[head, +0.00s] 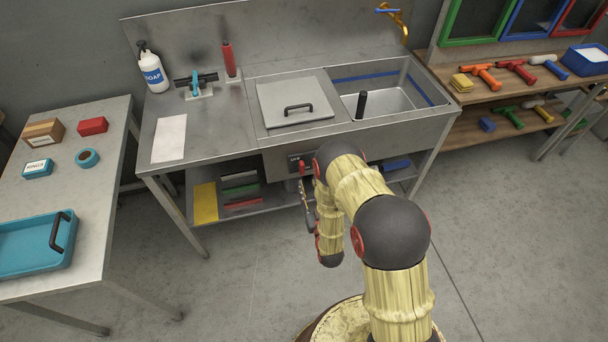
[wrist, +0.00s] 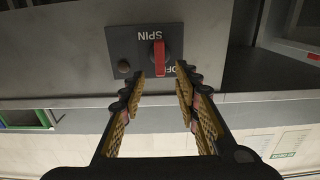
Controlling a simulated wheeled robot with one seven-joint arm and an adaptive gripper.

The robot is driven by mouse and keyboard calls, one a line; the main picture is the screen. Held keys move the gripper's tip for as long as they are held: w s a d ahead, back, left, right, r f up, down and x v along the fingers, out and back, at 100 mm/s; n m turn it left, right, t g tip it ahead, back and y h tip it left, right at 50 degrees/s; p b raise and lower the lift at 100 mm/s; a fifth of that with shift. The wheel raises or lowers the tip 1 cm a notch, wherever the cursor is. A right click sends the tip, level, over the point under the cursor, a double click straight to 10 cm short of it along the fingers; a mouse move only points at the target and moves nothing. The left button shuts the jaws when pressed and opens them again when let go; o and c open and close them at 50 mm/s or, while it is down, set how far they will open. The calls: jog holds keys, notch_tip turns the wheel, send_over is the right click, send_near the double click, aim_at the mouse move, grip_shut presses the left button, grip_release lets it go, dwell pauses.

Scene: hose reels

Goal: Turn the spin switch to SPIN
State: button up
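The spin switch is a red lever knob (wrist: 159,56) on a dark panel (wrist: 122,45) set in the sink unit's front. In the wrist view the panel appears upside down, with SPIN above the knob and a partly hidden OFF label beside its lower end. The knob stands upright in that picture. My gripper (wrist: 160,75) is open, its fingertips on either side of the knob's lower end, with a visible gap on the right. Contact on the left cannot be told. In the head view my arm covers most of the panel (head: 294,160).
A round dark button (wrist: 123,66) sits beside the knob on the panel. The steel sink unit (head: 222,125) has a lidded basin and a lower shelf. A side table (head: 95,190) stands left and a wooden bench (head: 500,97) right. The floor in front is clear.

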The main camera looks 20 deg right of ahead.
aim_at(303, 170)
jog(key=w+b, duration=0.1)
jog(key=w, duration=0.6)
jog(key=shift+w, duration=0.3)
jog(key=c, duration=0.8)
grip_shut()
